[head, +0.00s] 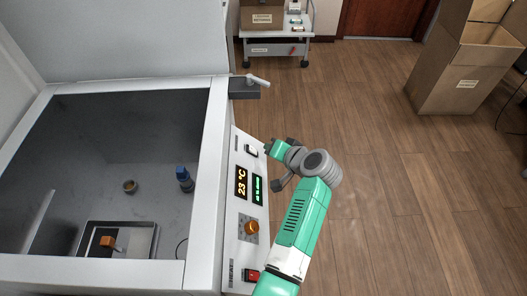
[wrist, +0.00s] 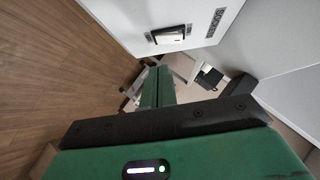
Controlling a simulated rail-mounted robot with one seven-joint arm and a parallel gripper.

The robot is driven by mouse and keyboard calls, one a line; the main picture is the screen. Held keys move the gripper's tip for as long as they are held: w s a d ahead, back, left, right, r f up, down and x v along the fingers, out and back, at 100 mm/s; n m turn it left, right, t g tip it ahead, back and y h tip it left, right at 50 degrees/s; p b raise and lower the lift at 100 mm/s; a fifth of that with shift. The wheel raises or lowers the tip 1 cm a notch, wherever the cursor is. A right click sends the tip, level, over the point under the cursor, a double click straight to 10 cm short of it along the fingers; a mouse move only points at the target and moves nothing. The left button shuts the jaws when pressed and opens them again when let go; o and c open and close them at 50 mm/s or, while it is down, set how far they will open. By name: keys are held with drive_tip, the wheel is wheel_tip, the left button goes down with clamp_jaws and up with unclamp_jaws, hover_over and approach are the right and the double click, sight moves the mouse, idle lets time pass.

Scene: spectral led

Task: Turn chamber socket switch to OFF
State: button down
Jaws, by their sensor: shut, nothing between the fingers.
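The chamber socket switch (head: 251,150) is a white rocker in a dark frame at the top of the chamber's front control panel. It also shows in the wrist view (wrist: 168,35), beside a printed label that seems to read SOCKET. My gripper (head: 269,147) is just right of the switch in the head view. In the wrist view its green fingers (wrist: 158,72) are pressed together, with nothing between them. The fingertips point toward the panel region below the switch and appear apart from it. Which way the rocker is tipped is too small to tell.
The panel also carries a green and an orange display (head: 241,183), an orange knob (head: 251,227) and a red switch (head: 252,275). A handle (head: 257,81) juts from the chamber's corner. A cart (head: 275,48) and cardboard box (head: 463,75) stand beyond open floor.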

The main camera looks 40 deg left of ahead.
drive_tip(key=w+d+f+p+v, duration=0.1)
drive_tip(key=p+v, duration=0.3)
drive_tip(key=v, duration=0.6)
drive_tip(key=shift+d, duration=0.2)
